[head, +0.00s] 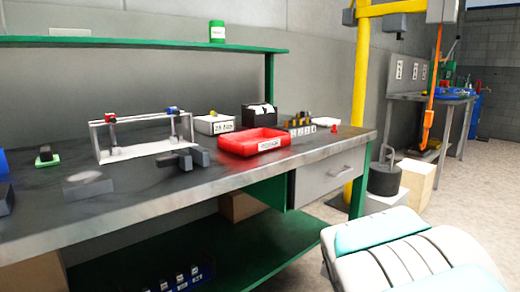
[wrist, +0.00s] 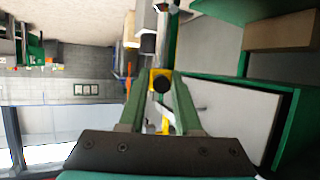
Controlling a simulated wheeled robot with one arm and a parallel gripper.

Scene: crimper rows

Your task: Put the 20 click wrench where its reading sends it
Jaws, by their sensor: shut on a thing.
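My gripper (wrist: 161,76) shows in the wrist view, its two green fingers shut on a yellow piece with a round black end (wrist: 161,84). The piece appears to be the click wrench seen end-on; its reading cannot be seen. My gripper and the held piece are not visible in the head view. On the bench (head: 140,197), a red tray (head: 240,146) with a white label stands near the front edge. A white box (head: 213,124) with a label stands behind it. The labels are too small to read surely.
A white stand (head: 140,152) with red and blue parts is at the bench's left. Dark blocks (head: 185,159) lie before it. A black box (head: 259,117) and a row of yellow-topped pieces (head: 300,127) stand near the tray. A yellow post (head: 360,95) rises beyond the bench's right end.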

